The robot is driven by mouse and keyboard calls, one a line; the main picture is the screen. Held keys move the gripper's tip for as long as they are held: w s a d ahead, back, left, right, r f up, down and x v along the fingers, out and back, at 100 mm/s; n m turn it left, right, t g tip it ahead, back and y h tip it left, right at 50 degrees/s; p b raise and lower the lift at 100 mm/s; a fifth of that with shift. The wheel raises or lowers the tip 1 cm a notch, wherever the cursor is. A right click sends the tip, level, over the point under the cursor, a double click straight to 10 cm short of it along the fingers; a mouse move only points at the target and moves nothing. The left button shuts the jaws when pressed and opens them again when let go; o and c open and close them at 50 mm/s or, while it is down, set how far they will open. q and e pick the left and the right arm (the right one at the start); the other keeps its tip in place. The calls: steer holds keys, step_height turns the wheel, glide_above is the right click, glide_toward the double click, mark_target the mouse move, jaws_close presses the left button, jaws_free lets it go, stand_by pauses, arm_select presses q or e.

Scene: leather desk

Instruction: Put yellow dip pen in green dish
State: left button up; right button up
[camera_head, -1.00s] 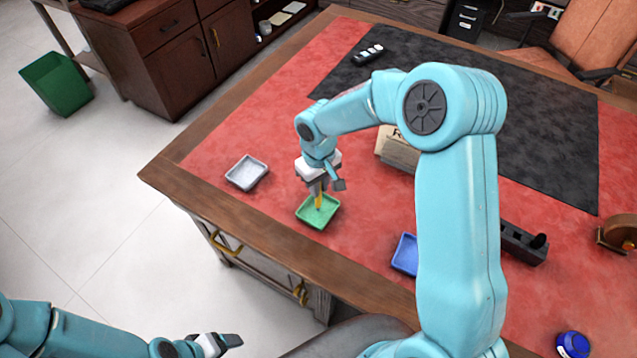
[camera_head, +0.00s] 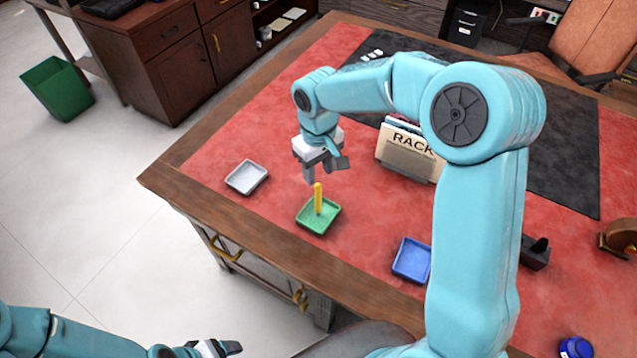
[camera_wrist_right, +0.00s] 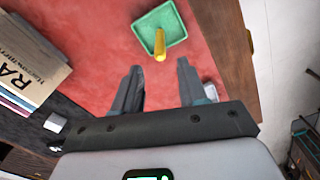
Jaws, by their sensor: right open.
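The yellow dip pen (camera_head: 318,197) stands roughly upright in the green dish (camera_head: 331,222), near the desk's front left edge. In the right wrist view the pen (camera_wrist_right: 160,46) is seen nearly end-on over the dish (camera_wrist_right: 143,32). My right gripper (camera_head: 324,177) is open and empty, just above and behind the pen; its two fingers (camera_wrist_right: 158,80) are apart from it in the wrist view. My left gripper (camera_head: 228,348) is low at the bottom of the head view, away from the desk top; its jaws are too small to judge.
A white dish (camera_head: 247,178) lies left of the green one and a blue dish (camera_head: 411,260) to the right. A rack of papers (camera_head: 405,152) stands behind. My right arm hides part of the desk. The red surface around the green dish is clear.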

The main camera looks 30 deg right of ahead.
step_height(320, 180, up, 4)
steer(key=shift+w+f, duration=0.1)
steer(key=shift+f, duration=0.05)
steer(key=shift+r, duration=0.25)
steer(key=shift+s, duration=0.2)
